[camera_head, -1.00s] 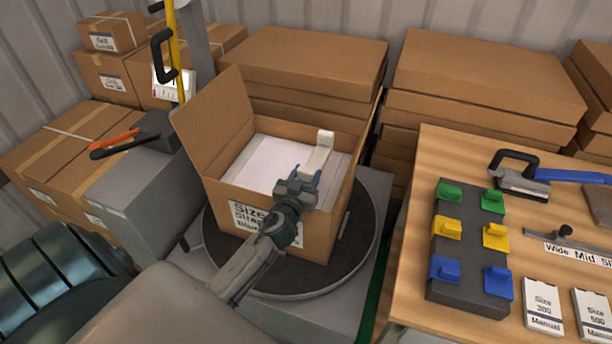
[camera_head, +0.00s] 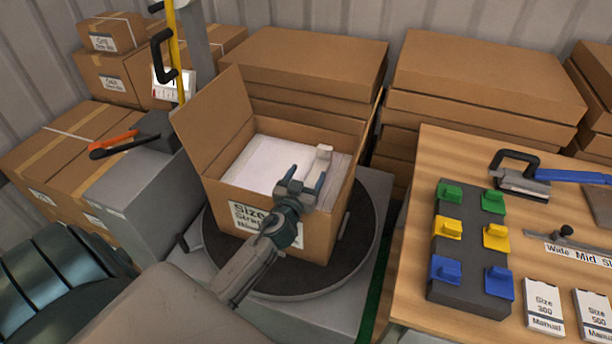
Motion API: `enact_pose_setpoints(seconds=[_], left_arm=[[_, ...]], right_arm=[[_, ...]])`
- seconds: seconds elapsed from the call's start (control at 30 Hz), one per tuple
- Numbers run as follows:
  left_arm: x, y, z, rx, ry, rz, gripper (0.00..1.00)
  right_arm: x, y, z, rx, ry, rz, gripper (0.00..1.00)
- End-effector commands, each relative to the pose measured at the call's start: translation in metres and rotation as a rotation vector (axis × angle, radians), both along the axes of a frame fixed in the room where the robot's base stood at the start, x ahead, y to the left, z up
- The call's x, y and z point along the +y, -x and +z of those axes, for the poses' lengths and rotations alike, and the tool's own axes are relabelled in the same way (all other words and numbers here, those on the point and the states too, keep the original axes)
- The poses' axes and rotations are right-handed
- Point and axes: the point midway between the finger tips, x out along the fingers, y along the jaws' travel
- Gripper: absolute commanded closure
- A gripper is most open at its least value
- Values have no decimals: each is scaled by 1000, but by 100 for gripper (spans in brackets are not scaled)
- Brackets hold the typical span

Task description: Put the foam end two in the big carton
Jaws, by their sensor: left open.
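The big carton (camera_head: 318,232) stands open on a round dark turntable, with its left flap raised. A white foam end (camera_head: 324,153) is inside the carton opening, near the right wall. Its lower part is hidden by my gripper and the carton. My left gripper (camera_head: 305,179) is over the carton's front right rim, just in front of the foam end. Its jaws are open; I cannot tell whether a finger still touches the foam. A flat white piece (camera_head: 265,163) fills most of the carton's inside. My right gripper is not in view.
The dark turntable (camera_head: 222,245) surrounds the carton's base. A wooden table (camera_head: 410,215) at right bears a dark block (camera_head: 468,252) with coloured clips, manuals and tools. Stacked brown cartons (camera_head: 300,60) stand behind. A yellow post (camera_head: 176,60) rises at back left.

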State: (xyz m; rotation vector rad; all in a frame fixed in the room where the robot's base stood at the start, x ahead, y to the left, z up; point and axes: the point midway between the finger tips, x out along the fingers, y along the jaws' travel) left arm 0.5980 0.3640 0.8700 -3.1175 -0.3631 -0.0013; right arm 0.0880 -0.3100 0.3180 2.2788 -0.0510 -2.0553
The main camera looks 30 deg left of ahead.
Motion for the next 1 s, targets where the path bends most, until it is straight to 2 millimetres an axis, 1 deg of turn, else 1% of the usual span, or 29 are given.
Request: enact_pose_setpoints(seconds=[0.03,0.07,0.1,0.13,0.23,0.4,0.53,0.7,1.0], left_arm=[[0,0,10,1,-1,0,33],[0,0,13,1,0,0,33],[-2,10,3,3,1,-1,33],[-4,18,1,3,1,-1,33],[-10,42,0,2,1,-1,33],[-19,79,1,1,0,-1,33],[-24,100,2,2,0,0,33],[-27,114,5,1,0,0,33],[-28,117,7,0,0,0,33]], right_arm=[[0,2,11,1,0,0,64],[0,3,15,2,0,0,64],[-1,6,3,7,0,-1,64],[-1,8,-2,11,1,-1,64],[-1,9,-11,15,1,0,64],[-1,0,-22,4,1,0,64],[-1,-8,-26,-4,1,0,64],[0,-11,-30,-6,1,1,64],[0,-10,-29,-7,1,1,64]])
